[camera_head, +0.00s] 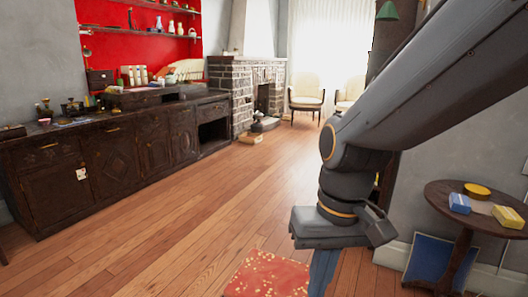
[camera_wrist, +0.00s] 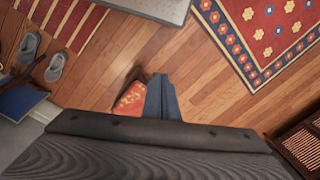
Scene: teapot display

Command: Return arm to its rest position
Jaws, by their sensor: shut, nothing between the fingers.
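My arm reaches in from the upper right of the head view and hangs its gripper (camera_head: 323,271) down over the wooden floor. The blue fingers are together with nothing between them, and their lower end is cut off by the picture's bottom edge. In the wrist view my gripper (camera_wrist: 162,97) shows the fingers closed over the floor. A red surface with yellow specks (camera_head: 268,276) lies just left of the fingers in the head view. A red and yellow patch (camera_wrist: 130,101) shows beside the fingers in the wrist view. I cannot tell whether they touch it.
A round dark table (camera_head: 442,198) with blue and yellow boxes stands at the right. A long dark sideboard (camera_head: 98,158) lines the left wall. The wooden floor between is largely clear. The wrist view shows a patterned red rug (camera_wrist: 268,60) and grey sandals (camera_wrist: 54,68).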

